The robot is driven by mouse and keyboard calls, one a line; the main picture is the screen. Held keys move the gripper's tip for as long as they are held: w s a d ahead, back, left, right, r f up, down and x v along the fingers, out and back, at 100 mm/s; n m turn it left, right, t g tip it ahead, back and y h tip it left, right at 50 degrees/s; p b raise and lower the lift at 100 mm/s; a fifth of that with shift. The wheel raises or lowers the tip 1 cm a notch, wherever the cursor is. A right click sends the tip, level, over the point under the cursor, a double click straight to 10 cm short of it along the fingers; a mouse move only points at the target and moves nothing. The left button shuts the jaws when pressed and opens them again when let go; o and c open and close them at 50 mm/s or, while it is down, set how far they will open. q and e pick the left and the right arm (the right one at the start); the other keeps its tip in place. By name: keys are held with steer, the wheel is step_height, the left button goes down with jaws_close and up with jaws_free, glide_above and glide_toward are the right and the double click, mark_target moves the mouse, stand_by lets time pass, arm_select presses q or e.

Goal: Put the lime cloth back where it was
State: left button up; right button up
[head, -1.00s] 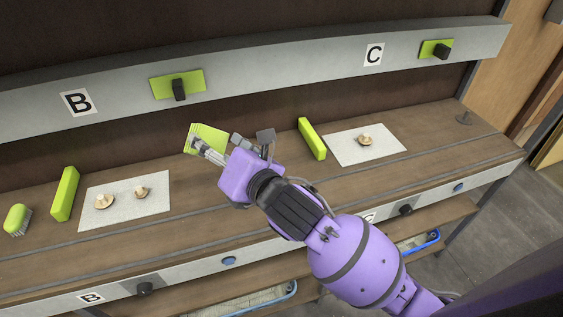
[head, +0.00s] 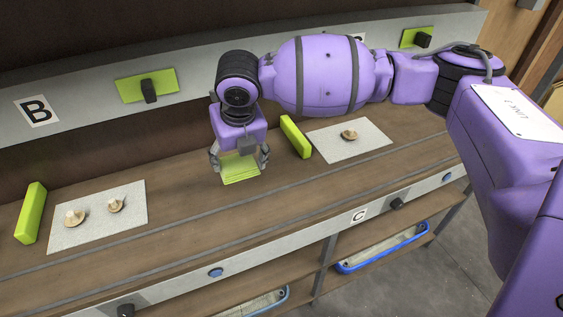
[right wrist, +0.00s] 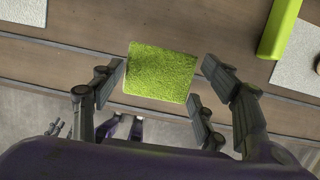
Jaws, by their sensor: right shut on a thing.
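The lime cloth (head: 240,168) is a small, flat, bright yellow-green square. My right gripper (head: 239,160) points down over the bench between the two white mats and is shut on the cloth, with fingers on both sides of it. The right wrist view shows the cloth (right wrist: 161,71) between the fingertips (right wrist: 160,82), with the wooden bench top behind it. I cannot tell whether its lower edge touches the bench. My left gripper is not in view.
A lime block (head: 296,137) stands right of the cloth, beside a white mat (head: 372,143) with one mushroom. Another block (head: 31,212) and a mat (head: 70,239) with two mushrooms are at left. Lime rectangles (head: 128,90) (head: 408,41) with black knobs are on the rail.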

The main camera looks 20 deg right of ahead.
steer(key=shift+w+d+r, duration=0.15)
steer(key=shift+d, duration=0.4)
steer(key=shift+w+d+r, duration=0.1)
steer(key=shift+d, duration=0.4)
steer(key=w+d+f, duration=0.2)
steer(key=w+f, duration=0.1)
steer(key=w+d+f, duration=0.2)
steer(key=w, duration=0.1)
steer(key=w+d+f+b, duration=0.1)
steer(key=w+d+f, duration=0.2)
steer(key=w, duration=0.1)
steer(key=shift+d+f, duration=0.1)
steer(key=shift+f, duration=0.25)
steer(key=shift+w+d+f, duration=0.2)
steer(key=shift+f, duration=0.15)
step_height(320, 180, down, 3)
steer(key=shift+w+d+f, duration=0.1)
steer(key=shift+f, duration=0.05)
steer(key=shift+c, duration=0.4)
steer(key=o, duration=1.1)
steer(key=v, duration=1.2)
steer(key=shift+p, duration=0.4)
